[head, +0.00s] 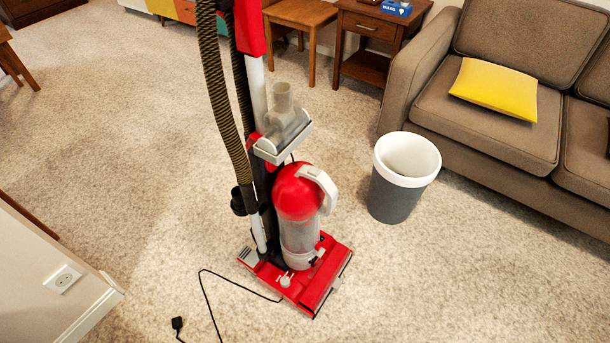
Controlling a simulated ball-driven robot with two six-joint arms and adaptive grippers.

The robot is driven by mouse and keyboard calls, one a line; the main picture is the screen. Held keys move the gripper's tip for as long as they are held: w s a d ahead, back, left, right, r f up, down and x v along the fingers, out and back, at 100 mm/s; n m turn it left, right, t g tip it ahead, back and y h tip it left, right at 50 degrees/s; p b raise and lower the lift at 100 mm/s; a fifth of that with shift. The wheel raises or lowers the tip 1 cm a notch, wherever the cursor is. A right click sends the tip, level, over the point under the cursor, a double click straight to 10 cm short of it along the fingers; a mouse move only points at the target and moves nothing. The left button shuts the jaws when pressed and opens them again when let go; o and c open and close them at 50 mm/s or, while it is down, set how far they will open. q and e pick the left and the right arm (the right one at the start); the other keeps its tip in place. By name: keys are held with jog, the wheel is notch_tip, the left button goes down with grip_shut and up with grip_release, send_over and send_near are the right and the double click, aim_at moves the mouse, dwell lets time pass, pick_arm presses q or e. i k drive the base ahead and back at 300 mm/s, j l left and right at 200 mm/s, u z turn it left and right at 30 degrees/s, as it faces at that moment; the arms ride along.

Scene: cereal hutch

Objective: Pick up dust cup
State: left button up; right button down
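The dust cup (300,232) is a clear cylinder with a red domed top and a pale grey handle on its right side. It sits upright in the red vacuum cleaner (325,273), above the floor head, and looks seated against the body. The vacuum stands upright on the carpet in the middle of the head view. Neither of my grippers is in view.
A grey bin (393,195) with a white rim stands right of the vacuum. A brown sofa (485,115) is at the right. The power cord (212,305) and plug (177,323) lie on the carpet. A wall corner with a socket (62,279) is at lower left. Carpet (110,130) is clear at left.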

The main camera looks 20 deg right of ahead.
aim_at(299, 196)
jog(key=z, duration=0.7)
jog(key=l, duration=0.3)
jog(key=l+u, duration=0.15)
jog(key=u, duration=0.25)
jog(key=l+u, duration=0.15)
jog(key=u, duration=0.25)
jog(key=l+u, duration=0.1)
jog(key=u, duration=0.25)
jog(key=l+u, duration=0.15)
jog(key=u, duration=0.25)
